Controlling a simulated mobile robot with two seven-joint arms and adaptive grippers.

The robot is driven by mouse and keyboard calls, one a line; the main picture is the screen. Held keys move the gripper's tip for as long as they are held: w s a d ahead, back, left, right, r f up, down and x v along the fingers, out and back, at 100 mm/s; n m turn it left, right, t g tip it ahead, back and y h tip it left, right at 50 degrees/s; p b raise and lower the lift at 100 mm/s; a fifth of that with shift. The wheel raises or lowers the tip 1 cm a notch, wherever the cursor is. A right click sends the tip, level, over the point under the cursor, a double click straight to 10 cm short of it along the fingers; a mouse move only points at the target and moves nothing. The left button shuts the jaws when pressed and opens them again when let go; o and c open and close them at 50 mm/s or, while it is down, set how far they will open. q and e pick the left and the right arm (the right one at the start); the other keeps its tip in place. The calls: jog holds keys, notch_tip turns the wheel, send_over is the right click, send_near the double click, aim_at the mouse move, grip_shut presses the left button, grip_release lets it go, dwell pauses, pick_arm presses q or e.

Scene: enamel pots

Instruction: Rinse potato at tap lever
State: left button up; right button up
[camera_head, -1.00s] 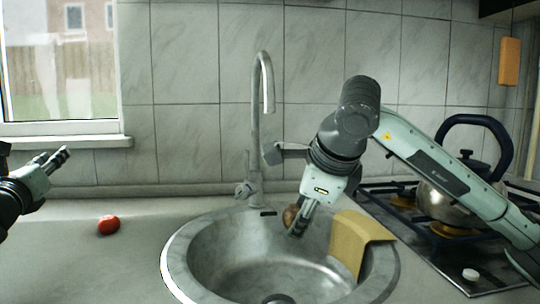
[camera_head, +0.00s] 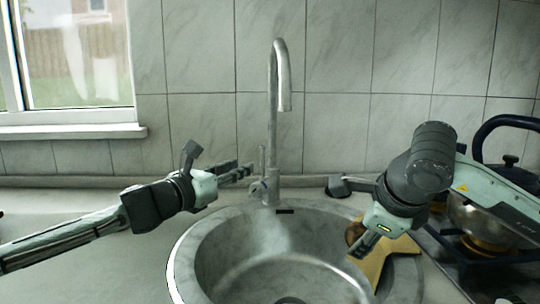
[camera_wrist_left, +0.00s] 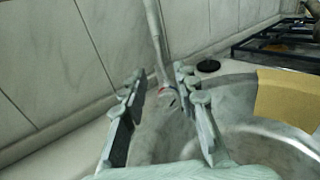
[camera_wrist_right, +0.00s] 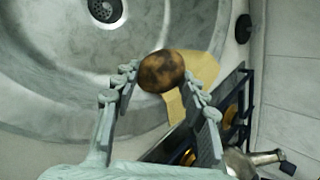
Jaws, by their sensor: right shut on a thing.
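The grey tap (camera_head: 282,95) stands behind the sink, its thin lever (camera_head: 262,160) upright on its left side. My left gripper (camera_head: 244,172) is open just left of the lever. In the left wrist view its fingers (camera_wrist_left: 160,86) are spread, with the tap's base and a small red mark showing beyond and between the tips. My right gripper (camera_head: 361,246) is shut on the brown potato (camera_head: 354,231), near the sink's right side and away from the spout. The potato shows between the fingertips in the right wrist view (camera_wrist_right: 161,70).
The round metal sink (camera_head: 225,262) has its drain (camera_wrist_right: 103,9) at the bottom. A yellow cloth (camera_head: 402,246) hangs over its right rim. A kettle (camera_head: 478,222) stands on the hob at the right. The tiled wall is close behind the tap. The left counter is clear.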

pick_arm(q)
send_over(262, 179)
jog(key=shift+w+d+p, duration=0.1)
jog(key=shift+w+p, duration=0.15)
jog(key=shift+p, duration=0.1)
jog(key=shift+c, duration=0.3)
grip_shut()
